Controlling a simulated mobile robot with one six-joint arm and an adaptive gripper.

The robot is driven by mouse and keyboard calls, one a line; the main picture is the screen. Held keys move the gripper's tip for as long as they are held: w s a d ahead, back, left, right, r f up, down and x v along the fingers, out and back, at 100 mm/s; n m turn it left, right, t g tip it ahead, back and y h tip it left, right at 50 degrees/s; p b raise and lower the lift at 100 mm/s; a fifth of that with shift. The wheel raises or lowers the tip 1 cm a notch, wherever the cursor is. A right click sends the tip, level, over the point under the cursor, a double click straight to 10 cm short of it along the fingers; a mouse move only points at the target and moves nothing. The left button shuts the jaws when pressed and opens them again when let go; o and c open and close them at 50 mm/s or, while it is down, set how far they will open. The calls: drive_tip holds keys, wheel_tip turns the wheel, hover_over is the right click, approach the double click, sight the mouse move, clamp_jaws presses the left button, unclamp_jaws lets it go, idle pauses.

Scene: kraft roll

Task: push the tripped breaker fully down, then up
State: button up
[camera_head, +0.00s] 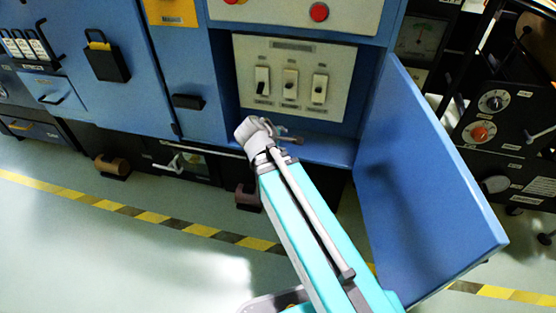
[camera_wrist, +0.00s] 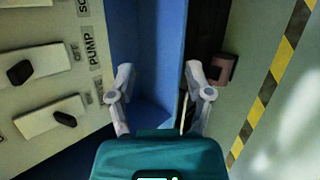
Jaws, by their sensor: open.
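Three white breakers with dark levers sit on a pale panel (camera_head: 335,66) inside the open blue cabinet: left (camera_head: 262,80), middle (camera_head: 290,84) and right (camera_head: 319,88). In the wrist view, turned sideways, two breakers show. The one (camera_wrist: 45,62) by the PUMP label has its lever toward the far end from OFF. The lower one (camera_wrist: 40,120) has its lever near its label end. I cannot tell which breaker is tripped. My gripper (camera_head: 283,134) is just below the panel, apart from the breakers. In the wrist view my gripper (camera_wrist: 159,78) is open and empty.
The blue cabinet door (camera_head: 425,170) stands open to the right of my arm. A blue ledge (camera_head: 328,151) runs below the panel. Red buttons (camera_head: 319,12) are above it. Black equipment with knobs (camera_head: 500,120) stands at the right. The floor in front is open.

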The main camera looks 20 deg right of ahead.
drive_tip(key=s+a+m+g+y+p, duration=0.3)
drive_tip(key=s+m+y, duration=0.4)
drive_tip(key=m, duration=0.4)
drive_tip(key=shift+s+a+f+m+g+p, duration=0.35)
drive_tip(key=shift+s+g+p, duration=0.35)
drive_tip(key=shift+g, duration=0.6)
drive_tip(key=shift+w, duration=0.1)
wheel_tip(320, 180, up, 30)
drive_tip(key=p, duration=3)
drive_tip(key=shift+f, duration=0.15)
drive_tip(key=shift+f, duration=0.1)
